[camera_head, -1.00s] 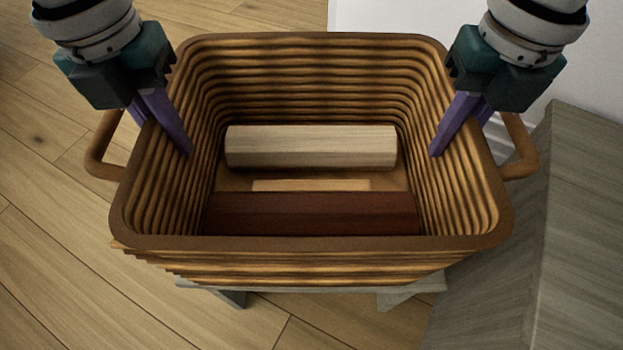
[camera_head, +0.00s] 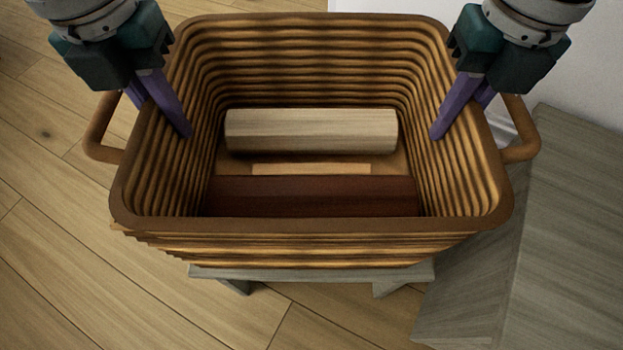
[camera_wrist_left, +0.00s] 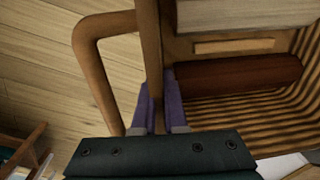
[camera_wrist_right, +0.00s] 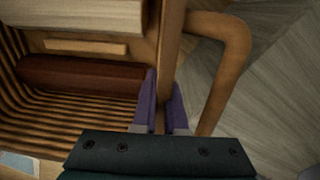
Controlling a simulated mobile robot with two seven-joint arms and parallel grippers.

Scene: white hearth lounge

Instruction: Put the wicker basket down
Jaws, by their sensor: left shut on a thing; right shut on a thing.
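The wicker basket (camera_head: 310,225) is a brown ribbed box with a loop handle at each end. A pale log (camera_head: 310,131) and a dark red-brown log (camera_head: 310,196) lie inside it, with a small light strip between them. My left gripper (camera_head: 170,112) is shut on the basket's left wall, one finger inside and one outside. My right gripper (camera_head: 452,112) is shut on the right wall the same way. Both wrist views show the fingers pinching the wall beside the handles, at left (camera_wrist_left: 158,105) and right (camera_wrist_right: 163,105). The basket's underside is hidden.
A small grey stool or bench (camera_head: 310,273) shows below the basket's near side; whether they touch is hidden. A larger grey wooden surface (camera_head: 565,230) lies at the right, close to the basket. Wood floor (camera_head: 60,270) is open at the left. A white wall or block stands behind right.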

